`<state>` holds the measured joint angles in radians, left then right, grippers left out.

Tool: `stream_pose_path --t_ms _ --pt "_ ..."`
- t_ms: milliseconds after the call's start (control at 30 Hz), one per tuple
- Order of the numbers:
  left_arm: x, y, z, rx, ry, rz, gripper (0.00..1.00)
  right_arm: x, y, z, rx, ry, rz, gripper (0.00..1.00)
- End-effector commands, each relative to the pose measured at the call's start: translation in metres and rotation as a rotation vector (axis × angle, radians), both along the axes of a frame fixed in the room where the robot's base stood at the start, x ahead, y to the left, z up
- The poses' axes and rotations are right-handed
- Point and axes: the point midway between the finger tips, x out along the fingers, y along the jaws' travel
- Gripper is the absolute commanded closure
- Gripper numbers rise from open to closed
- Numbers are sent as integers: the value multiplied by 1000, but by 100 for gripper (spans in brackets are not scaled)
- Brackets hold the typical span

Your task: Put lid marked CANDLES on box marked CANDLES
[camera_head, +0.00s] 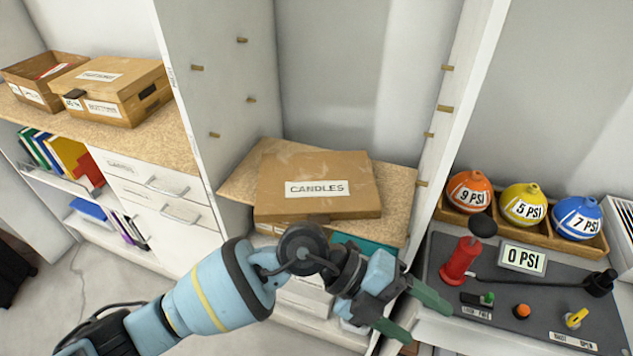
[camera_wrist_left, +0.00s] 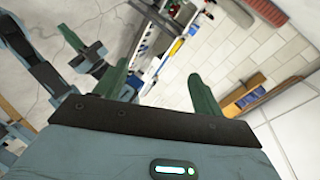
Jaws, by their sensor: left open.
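The cardboard lid marked CANDLES (camera_head: 318,172) lies label-up on the middle shelf. It appears to rest on top of a cardboard box (camera_head: 268,228), whose front shows only as a strip under the lid; my left arm hides part of it. I cannot tell if the lid is fully seated. My left gripper (camera_head: 430,323) is in front of and below the shelf, to the right of the lid, apart from it. Its fingers are spread and empty, also in the left wrist view (camera_wrist_left: 157,80). Another gripper of mine, apparently the right (camera_wrist_left: 82,46), shows small in the wrist view.
A second closed box (camera_head: 130,105) and an open box (camera_head: 40,98) stand on the left counter. A white panel (camera_head: 215,70) divides it from the middle shelf. At right are a pressure panel (camera_head: 440,262) and labelled balls (camera_head: 522,205) in a wooden tray.

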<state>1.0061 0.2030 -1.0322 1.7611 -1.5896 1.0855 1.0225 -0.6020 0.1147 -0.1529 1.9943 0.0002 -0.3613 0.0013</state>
Motion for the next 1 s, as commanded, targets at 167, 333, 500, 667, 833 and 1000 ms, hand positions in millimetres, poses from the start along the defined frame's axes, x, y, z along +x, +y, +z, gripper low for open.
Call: stream_pose_path --t_ms 167,333,500,667,833,1000 --pt "51 35 -34 418 -265 -13 31 -3 0 -7 1 10 0 100" --pt "118 85 -34 781 -495 104 31 -6 1 -13 1 19 1 100" --pt "168 124 -12 1009 -652 249 31 -8 1 -16 1 27 0 100" --pt "187 142 2 1097 -714 325 31 -9 2 -17 4 29 -4 100" --pt "189 144 4 1109 -723 335 31 -9 3 -17 6 29 -6 100" --pt "193 144 -7 1109 -718 333 31 -10 3 -18 7 31 -5 100"
